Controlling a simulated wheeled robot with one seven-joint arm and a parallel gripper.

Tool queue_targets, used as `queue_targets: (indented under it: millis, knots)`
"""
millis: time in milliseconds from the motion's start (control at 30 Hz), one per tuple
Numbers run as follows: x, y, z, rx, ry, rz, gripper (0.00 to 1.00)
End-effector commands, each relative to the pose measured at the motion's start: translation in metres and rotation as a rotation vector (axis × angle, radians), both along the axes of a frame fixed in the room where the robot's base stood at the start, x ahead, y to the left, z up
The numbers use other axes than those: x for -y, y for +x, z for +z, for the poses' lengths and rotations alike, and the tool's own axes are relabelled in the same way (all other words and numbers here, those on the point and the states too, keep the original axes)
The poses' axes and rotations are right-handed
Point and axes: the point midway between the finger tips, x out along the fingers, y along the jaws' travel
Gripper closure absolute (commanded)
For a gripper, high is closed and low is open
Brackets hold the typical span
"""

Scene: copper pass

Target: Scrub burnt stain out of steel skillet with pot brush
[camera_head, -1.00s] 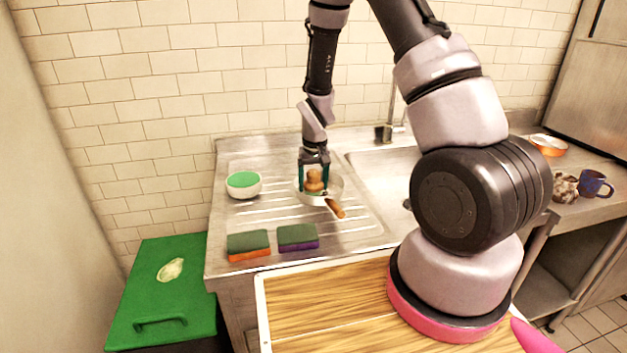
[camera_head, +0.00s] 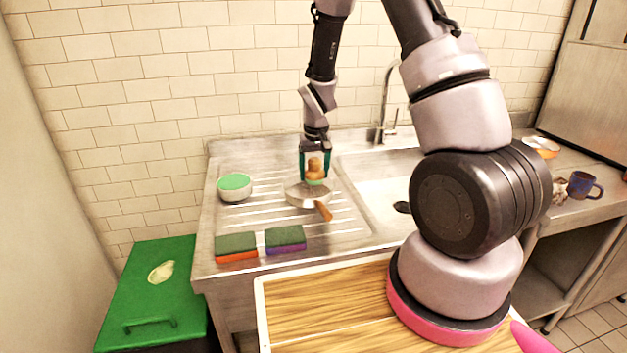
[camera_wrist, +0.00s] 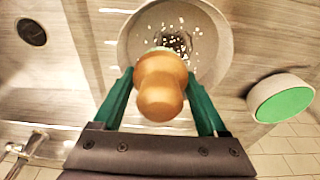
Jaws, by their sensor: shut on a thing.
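The steel skillet (camera_head: 296,196) sits on the ribbed drainboard, its wooden handle pointing to the front right. In the wrist view the skillet (camera_wrist: 218,62) shows a dark burnt stain (camera_wrist: 176,42) near its middle, with many small white specks around it. My gripper (camera_head: 314,176) is shut on the pot brush (camera_head: 314,166), a knobbed wooden piece, and holds it upright over the skillet. In the wrist view the green fingers flank the brush (camera_wrist: 161,85). Its pale bristles are mostly hidden under the knob. The brush appears to be raised clear of the skillet floor.
A white bowl with green inside (camera_head: 235,188) stands left of the skillet. Two sponges (camera_head: 236,246) (camera_head: 285,238) lie at the drainboard's front. The sink basin (camera_head: 375,178) and tap (camera_head: 388,110) are to the right. A blue mug (camera_head: 581,185) stands on the far right counter.

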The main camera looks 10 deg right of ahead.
Motion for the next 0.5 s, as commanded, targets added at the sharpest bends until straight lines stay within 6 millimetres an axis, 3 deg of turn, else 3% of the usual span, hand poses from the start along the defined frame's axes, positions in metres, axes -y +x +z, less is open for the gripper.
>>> queue_targets:
  millis: [500]
  knots:
    - [0.004,0.003,0.039,0.000,0.000,-0.004,0.95]
